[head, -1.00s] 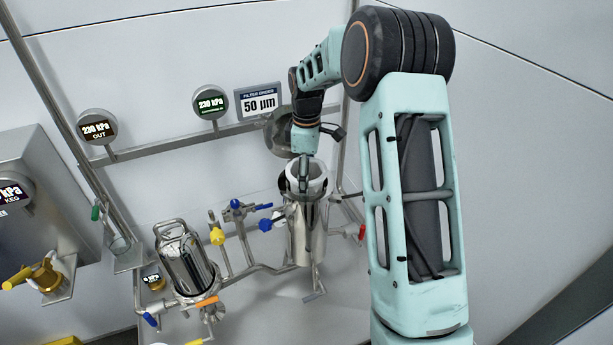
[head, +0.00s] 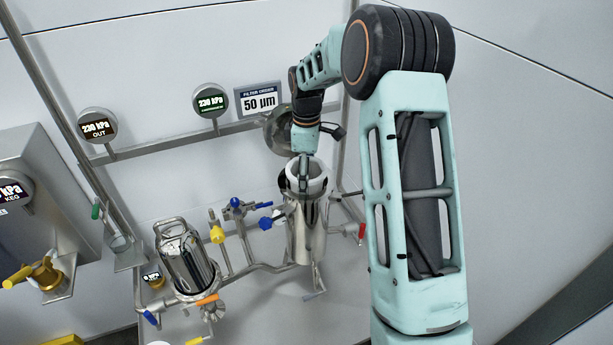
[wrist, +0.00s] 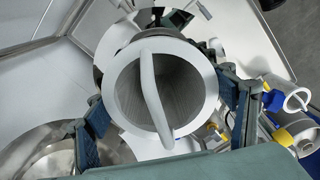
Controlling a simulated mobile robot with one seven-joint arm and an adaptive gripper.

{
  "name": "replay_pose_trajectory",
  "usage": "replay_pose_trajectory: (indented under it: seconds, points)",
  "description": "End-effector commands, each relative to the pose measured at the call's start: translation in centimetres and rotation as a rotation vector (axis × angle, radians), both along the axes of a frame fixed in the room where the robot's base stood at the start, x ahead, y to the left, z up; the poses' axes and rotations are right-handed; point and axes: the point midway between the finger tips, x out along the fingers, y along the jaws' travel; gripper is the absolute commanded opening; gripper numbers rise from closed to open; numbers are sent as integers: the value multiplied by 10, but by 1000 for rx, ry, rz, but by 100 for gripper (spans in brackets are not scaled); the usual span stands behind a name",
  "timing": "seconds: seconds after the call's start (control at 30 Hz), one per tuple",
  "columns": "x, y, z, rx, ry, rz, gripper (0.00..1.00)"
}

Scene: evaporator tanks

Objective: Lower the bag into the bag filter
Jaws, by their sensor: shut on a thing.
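The bag (wrist: 207,85) has a white ring at its mouth, a strap-like handle across it and a grey mesh inside. In the wrist view it fills the middle, between the two fingers of my gripper (wrist: 166,108), which is shut on it. In the head view my gripper (head: 304,178) points down at the top of the bag filter (head: 306,232), an upright shiny metal cylinder. The bag's white rim (head: 318,172) shows at the filter's mouth. The bag's lower part is hidden, and I cannot tell how far it sits inside.
A round metal lid (head: 279,132) stands behind the filter. A second metal vessel (head: 186,257) with a top handle stands to the left. Pipes with blue (head: 265,223), yellow (head: 217,234) and red (head: 361,231) valve handles surround the filter. A "50 µm" sign (head: 259,101) hangs above.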

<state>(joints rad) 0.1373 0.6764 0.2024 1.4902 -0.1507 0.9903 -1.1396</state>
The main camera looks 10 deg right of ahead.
Motion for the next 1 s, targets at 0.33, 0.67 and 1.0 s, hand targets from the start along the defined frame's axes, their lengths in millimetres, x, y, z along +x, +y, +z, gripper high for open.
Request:
replay_pose_trajectory:
  seconds: [0.33,0.67,1.0]
  points:
    - [0,0,0,0,0,0,25]
    - [0,0,-7,0,0,0,25]
    - [0,0,3,0,1,0,25]
